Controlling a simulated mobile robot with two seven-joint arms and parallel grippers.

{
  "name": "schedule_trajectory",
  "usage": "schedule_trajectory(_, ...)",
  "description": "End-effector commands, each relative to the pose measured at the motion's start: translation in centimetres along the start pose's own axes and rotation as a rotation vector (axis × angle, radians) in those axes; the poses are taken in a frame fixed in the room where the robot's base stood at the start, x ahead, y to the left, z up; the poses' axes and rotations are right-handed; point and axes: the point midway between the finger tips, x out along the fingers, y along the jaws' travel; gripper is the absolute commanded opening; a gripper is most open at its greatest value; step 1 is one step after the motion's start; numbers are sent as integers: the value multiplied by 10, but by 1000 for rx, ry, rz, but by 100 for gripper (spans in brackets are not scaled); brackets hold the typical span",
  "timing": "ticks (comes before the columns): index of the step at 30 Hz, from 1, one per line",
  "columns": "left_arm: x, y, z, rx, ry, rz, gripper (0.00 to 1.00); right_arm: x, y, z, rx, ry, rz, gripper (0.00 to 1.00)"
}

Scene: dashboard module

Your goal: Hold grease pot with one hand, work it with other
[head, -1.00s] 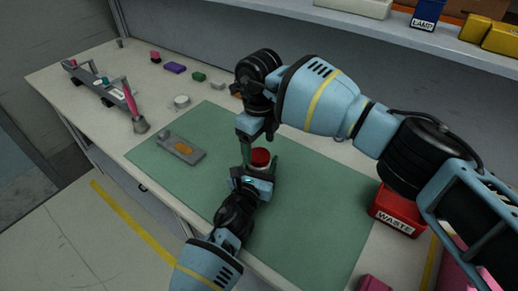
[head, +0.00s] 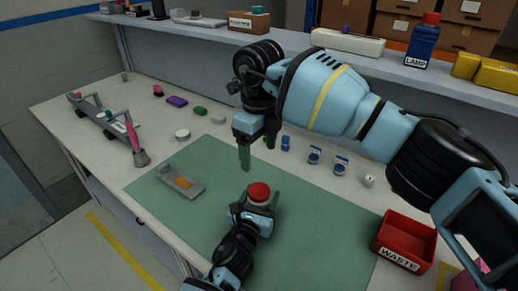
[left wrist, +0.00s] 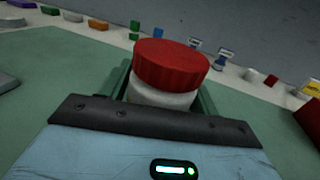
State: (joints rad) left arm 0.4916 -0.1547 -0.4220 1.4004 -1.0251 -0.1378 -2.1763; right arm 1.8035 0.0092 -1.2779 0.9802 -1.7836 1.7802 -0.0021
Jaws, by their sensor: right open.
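The grease pot (head: 259,194) is a small white jar with a red lid, and the lid sits on it. It fills the middle of the left wrist view (left wrist: 168,75), upright or nearly so. My left gripper (head: 262,204) is shut on the pot's white body, with a green finger on each side. I cannot tell whether the pot touches the green mat (head: 320,215). My right gripper (head: 257,152) is open and empty, pointing down behind and above the pot, apart from the lid.
A grey tray (head: 192,190) with an orange patch lies on the mat's left part. A red WASTE bin (head: 404,240) stands at the right. Small coloured parts and blue-white items (head: 314,155) line the bench's back. A tool rack (head: 98,120) stands at far left. The mat's right part is clear.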

Motion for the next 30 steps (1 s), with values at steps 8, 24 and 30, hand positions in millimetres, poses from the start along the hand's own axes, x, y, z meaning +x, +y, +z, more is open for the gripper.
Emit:
schedule_trajectory(8, 0, 0, 0, 0, 0, 0, 78, 0, 0, 0, 0, 0, 0, 75)
schedule_trajectory(24, -54, 0, 1, 1, -1, 0, 78, -23, 1, -1, 0, -16, -22, 75)
schedule_trajectory(30, -74, 0, 0, 1, -1, 0, 78, -25, 1, -1, 0, -17, -24, 75)
